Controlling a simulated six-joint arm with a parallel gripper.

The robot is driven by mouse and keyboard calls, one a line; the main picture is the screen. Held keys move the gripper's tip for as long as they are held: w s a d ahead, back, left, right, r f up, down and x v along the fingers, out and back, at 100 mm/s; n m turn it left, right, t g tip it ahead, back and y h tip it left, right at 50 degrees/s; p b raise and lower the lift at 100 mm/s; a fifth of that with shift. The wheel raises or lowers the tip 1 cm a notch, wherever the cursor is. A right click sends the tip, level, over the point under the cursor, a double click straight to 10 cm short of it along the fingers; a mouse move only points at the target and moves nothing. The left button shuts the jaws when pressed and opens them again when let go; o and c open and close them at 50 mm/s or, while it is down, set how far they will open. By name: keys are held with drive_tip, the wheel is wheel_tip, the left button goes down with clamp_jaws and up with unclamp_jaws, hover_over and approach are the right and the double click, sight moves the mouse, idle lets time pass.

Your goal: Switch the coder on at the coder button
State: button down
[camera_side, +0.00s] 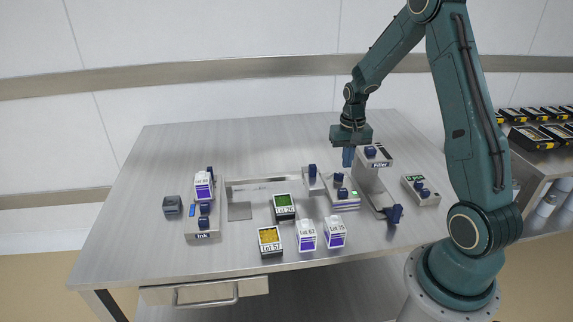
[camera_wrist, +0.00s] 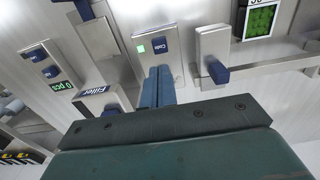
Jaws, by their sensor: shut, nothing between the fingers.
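The coder (camera_wrist: 150,34) is a pale box with a lit green square (camera_wrist: 144,49) and a blue part marked "Code" (camera_wrist: 160,47) on its face. In the side view the coder (camera_side: 341,204) stands right of the middle of the table, with blue knobs on it. My gripper (camera_side: 347,164) points down just above and behind the coder, its blue fingers together and empty. In the wrist view the gripper's fingertips (camera_wrist: 158,69) are close to the blue part. I cannot tell whether they touch it.
The filler box (camera_side: 376,156) stands close to the right of my fingers. Another box with blue knobs (camera_side: 421,190) is farther right. Lot trays (camera_side: 285,207) and cartons (camera_side: 306,235) stand in front, and the ink unit (camera_side: 202,226) is left. The back left of the table is clear.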

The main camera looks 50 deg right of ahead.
drive_tip(key=shift+r, duration=2.35)
drive_tip(key=s+a+r+n+t, duration=0.2)
drive_tip(key=s+a+r+n, duration=0.2)
drive_tip(key=a+r, duration=1)
drive_tip(key=s+a+r+n+t, duration=0.3)
drive_tip(key=s+a+r+n, duration=0.1)
drive_tip(key=s+a, duration=0.6)
drive_tip(key=s+n, duration=0.1)
drive_tip(key=s, duration=0.1)
drive_tip(key=shift+s+a+t, duration=0.3)
drive_tip(key=shift+s, duration=0.05)
